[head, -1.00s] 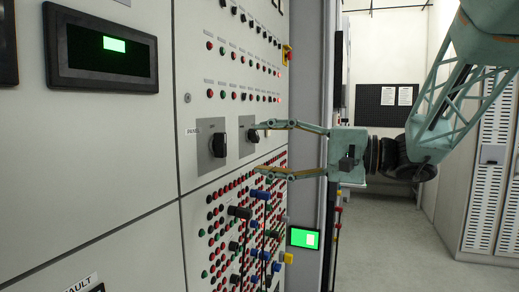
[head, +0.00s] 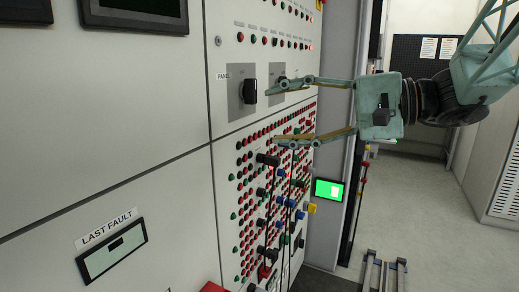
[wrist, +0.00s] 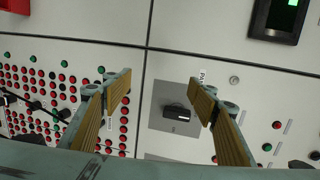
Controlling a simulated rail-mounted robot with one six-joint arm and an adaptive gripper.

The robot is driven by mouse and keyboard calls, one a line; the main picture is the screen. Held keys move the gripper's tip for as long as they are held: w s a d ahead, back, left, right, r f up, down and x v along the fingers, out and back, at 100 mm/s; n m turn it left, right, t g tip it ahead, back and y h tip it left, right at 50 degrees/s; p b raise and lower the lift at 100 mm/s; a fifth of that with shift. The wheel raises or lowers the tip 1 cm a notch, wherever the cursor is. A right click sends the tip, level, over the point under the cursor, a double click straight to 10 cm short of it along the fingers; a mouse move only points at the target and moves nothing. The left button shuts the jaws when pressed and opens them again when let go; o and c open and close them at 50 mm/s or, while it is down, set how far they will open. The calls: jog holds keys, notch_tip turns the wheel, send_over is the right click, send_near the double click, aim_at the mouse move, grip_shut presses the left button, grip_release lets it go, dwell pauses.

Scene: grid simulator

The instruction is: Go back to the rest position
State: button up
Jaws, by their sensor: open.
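My gripper (head: 272,115) is open and empty, pointing left toward the control panel in the head view. Its two fingers are spread, one above the other. In the wrist view my gripper (wrist: 164,90) shows its wooden-lined fingers on either side of a black rotary switch (wrist: 177,113) on a grey plate. I cannot tell the gap between the fingertips and the panel. In the head view a black rotary switch (head: 249,92) labelled PANEL sits left of the fingertips. A second switch (head: 281,84) is partly hidden behind the upper finger.
Below the gripper is a field of red and green buttons (head: 250,190) with several protruding levers (head: 268,160). A green-lit screen (head: 328,189) stands at the panel's right edge. A LAST FAULT display (head: 112,247) is at lower left. Open floor (head: 425,205) lies to the right.

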jog(key=s+f+n+g+h, duration=0.1)
jog(key=s+f+h, duration=0.1)
jog(key=s+f, duration=0.35)
jog(key=s+a+f+n+g+h, duration=0.1)
jog(key=s+f+g+h, duration=0.1)
jog(key=s, duration=0.7)
jog(key=s+f+g+h, duration=0.1)
jog(key=s+f+h, duration=0.1)
jog(key=s+f, duration=0.35)
jog(key=s+d+f+n+t+h, duration=0.1)
jog(key=s+d+f+h, duration=0.1)
jog(key=s+d+h, duration=0.2)
jog(key=s+d+f+n+t+h, duration=0.1)
jog(key=s+d+f+h, duration=0.2)
jog(key=s+d, duration=0.6)
jog(key=d+h, duration=0.1)
jog(key=d, duration=0.2)
jog(key=shift+s+d+n+h+p, duration=0.2)
jog(key=shift+d+n+h+p, duration=0.1)
